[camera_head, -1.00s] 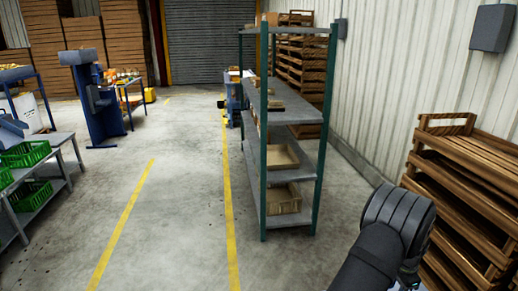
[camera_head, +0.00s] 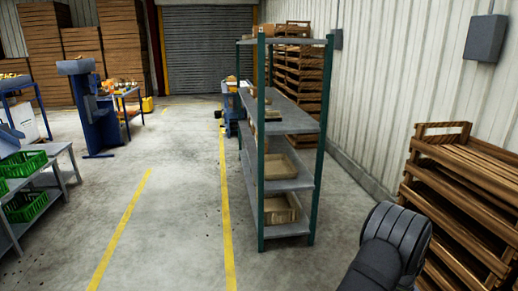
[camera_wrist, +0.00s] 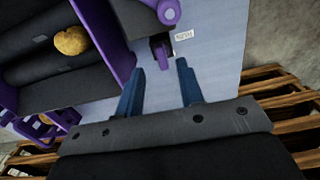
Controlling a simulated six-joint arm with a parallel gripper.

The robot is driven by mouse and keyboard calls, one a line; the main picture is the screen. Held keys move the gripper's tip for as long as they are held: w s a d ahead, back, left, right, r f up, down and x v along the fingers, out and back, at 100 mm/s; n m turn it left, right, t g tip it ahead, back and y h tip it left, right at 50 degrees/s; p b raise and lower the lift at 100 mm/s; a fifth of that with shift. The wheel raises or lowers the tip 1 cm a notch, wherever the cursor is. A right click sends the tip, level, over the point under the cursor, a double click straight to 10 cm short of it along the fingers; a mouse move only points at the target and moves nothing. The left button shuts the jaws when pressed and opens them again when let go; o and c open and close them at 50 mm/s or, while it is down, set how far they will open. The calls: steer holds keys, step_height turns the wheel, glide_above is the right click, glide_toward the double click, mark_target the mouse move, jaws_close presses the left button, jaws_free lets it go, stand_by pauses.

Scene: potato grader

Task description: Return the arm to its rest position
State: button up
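My gripper (camera_wrist: 160,66) shows in the wrist view with its two blue fingers apart and nothing between them. Behind the fingers are a pale grey panel (camera_wrist: 222,40) and purple machine parts (camera_wrist: 120,50). I cannot tell how far the fingertips are from them. A dark part of my arm (camera_head: 385,250) shows at the lower right of the head view. The gripper itself is not visible there.
A potato (camera_wrist: 70,41) lies on the machine's dark surface. Wooden slatted pallets (camera_wrist: 275,95) lie below. In the head view, a green-posted shelf (camera_head: 290,185) stands mid-floor, and stacked wooden crates (camera_head: 460,185) stand right. The yellow-lined aisle (camera_head: 180,220) is clear.

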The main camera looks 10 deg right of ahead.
step_height(320, 180, down, 5)
steer(key=shift+f, duration=0.2)
steer(key=n, duration=0.6)
steer(key=shift+s+n, duration=0.3)
step_height(320, 180, up, 12)
steer(key=shift+f, duration=0.2)
steer(key=shift+d, duration=0.1)
step_height(320, 180, down, 12)
steer(key=shift+r, duration=0.1)
steer(key=shift+w+m, duration=0.15)
steer(key=shift+m, duration=1.75)
